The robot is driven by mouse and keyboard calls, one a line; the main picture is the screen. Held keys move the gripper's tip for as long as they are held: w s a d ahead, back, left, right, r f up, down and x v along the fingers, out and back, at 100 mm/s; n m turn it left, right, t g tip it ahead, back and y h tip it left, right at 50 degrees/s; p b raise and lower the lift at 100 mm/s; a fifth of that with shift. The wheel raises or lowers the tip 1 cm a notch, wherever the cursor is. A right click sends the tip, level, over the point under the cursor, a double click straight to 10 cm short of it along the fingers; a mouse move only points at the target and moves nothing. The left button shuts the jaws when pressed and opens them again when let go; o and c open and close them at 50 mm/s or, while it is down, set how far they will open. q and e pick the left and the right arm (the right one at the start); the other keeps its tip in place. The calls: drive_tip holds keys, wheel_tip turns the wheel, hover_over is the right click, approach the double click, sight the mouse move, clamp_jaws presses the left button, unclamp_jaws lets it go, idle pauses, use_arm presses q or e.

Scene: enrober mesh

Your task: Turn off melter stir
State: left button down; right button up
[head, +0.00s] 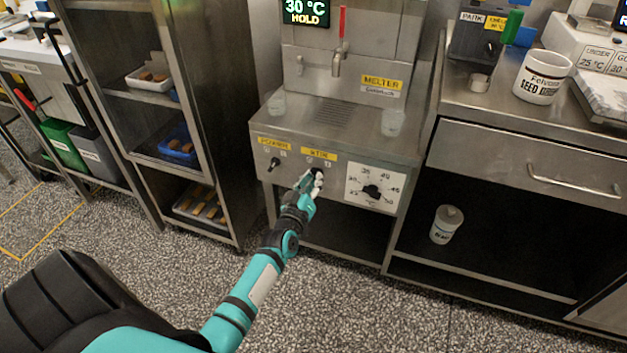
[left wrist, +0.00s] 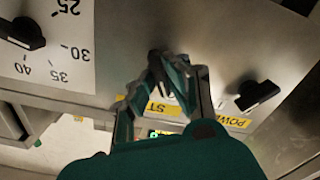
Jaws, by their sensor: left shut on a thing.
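The melter (head: 335,115) is a steel machine with a yellow MELTER label. Its front panel has a yellow POWER label, a yellow STIR label (head: 318,154) and a white temperature dial (head: 375,188). My left gripper (head: 314,182) is at the panel just below the STIR label, shut on the black stir knob. In the left wrist view the teal fingers (left wrist: 163,75) close around the dark stir knob (left wrist: 156,58), which they largely hide. Its exact angle cannot be told. My right gripper is not in view.
The black power knob (head: 274,163) sits left of the gripper; it also shows in the left wrist view (left wrist: 258,95). The dial's black knob (head: 371,191) is to the right. A steel rack (head: 150,95) stands left, a steel counter (head: 500,115) right. The display reads 30 °C HOLD.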

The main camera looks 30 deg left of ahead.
use_arm(q)
drive_tip(key=c, duration=1.4)
unclamp_jaws()
drive_tip(key=shift+o, duration=0.2)
drive_tip(key=v, duration=1.2)
drive_tip(key=shift+d, duration=0.1)
